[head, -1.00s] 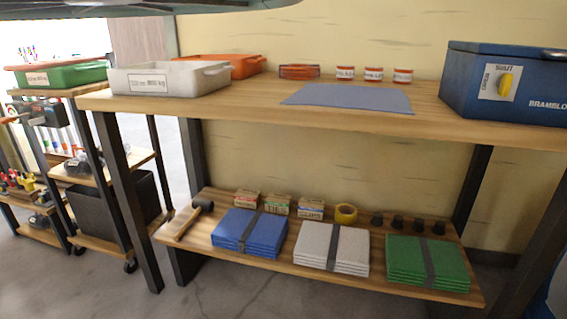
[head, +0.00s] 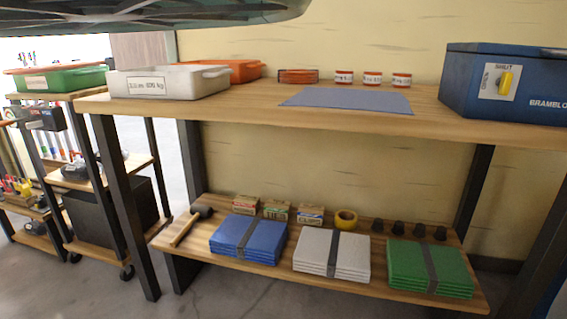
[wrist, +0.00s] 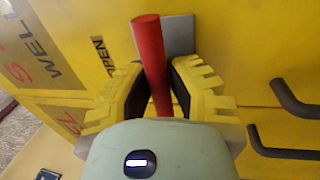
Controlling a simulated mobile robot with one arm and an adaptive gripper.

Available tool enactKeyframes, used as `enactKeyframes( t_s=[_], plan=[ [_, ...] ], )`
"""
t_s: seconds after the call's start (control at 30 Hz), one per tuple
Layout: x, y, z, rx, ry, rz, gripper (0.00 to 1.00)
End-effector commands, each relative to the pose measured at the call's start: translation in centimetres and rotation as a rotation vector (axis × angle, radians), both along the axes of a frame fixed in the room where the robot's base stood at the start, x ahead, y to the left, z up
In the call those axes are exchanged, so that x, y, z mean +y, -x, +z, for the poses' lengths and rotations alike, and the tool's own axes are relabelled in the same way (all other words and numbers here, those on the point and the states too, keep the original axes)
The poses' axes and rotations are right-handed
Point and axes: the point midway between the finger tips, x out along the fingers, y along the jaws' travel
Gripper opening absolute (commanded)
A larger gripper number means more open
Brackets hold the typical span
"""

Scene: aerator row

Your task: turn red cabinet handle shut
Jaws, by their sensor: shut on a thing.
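In the wrist view, the red handle (wrist: 150,52) is a round bar that runs up and down the picture between the two yellow fingers of my gripper (wrist: 158,92). My gripper is shut on it, with the dark pads on either side of the bar. A grey plate (wrist: 180,35) lies behind the handle on the yellow cabinet front (wrist: 235,55). The word "OPEN" stands on the cabinet just left of the handle. The handle's lower end is hidden behind my gripper's body. The head view shows neither the cabinet nor my gripper.
Two dark hooked bars (wrist: 295,98) stick out at the right in the wrist view. The head view shows a wooden bench (head: 250,108) with a white bin (head: 168,84), a blue box (head: 510,85) with a yellow knob, and a lower shelf of coloured stacks.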

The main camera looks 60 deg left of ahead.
Motion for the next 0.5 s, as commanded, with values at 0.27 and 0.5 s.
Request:
enactKeyframes(
  t_s=[0.27,0.5],
  plan=[
    [0.11,-0.15,-0.11,0.014,0.009,0.004,0.00],
    [0.10,-0.13,-0.14,0.013,0.008,0.004,0.21]
  ],
)
